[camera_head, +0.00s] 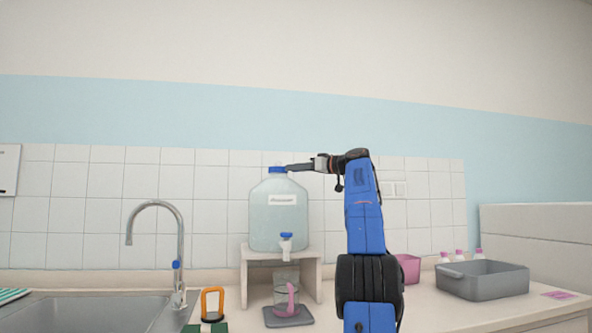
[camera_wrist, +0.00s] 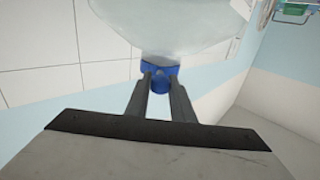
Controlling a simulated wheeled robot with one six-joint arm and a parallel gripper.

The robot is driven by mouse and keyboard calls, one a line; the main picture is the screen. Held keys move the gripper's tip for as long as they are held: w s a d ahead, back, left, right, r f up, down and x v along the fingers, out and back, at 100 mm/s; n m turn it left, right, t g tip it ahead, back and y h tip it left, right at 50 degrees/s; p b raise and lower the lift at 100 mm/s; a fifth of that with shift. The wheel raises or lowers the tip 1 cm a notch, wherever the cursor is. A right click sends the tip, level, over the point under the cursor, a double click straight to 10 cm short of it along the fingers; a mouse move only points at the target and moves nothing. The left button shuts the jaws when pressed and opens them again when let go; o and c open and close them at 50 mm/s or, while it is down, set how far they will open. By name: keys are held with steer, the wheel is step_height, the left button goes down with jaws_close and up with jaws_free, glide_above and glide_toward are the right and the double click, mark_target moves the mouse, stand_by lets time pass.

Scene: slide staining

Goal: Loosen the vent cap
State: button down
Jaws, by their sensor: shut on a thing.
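The vent cap (camera_head: 277,169) is blue and sits on top of a large clear carboy (camera_head: 263,215) with a white label. My gripper (camera_head: 287,168) reaches in from the right at the height of the cap. In the wrist view the two fingers of my gripper (camera_wrist: 160,82) stand on either side of the blue cap (camera_wrist: 160,87) and are shut on it. The carboy (camera_wrist: 170,30) shows beyond the cap. The cap is still at the carboy's neck; I cannot tell how far it is turned.
The carboy stands upright on a beige stand (camera_head: 312,275), with a blue-handled spigot (camera_head: 286,245) in front. Below is a clear beaker with a pink handle (camera_head: 290,300) on a grey tray (camera_head: 275,320). A sink faucet (camera_head: 178,235) stands left; a grey bin (camera_head: 485,282) sits right.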

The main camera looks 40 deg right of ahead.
steer(key=shift+f, duration=0.1)
steer(key=c, duration=1.5)
jaws_free()
steer(key=shift+w, duration=0.1)
steer(key=shift+c, duration=0.2)
steer(key=v, duration=1.7)
steer(key=shift+s, duration=0.2)
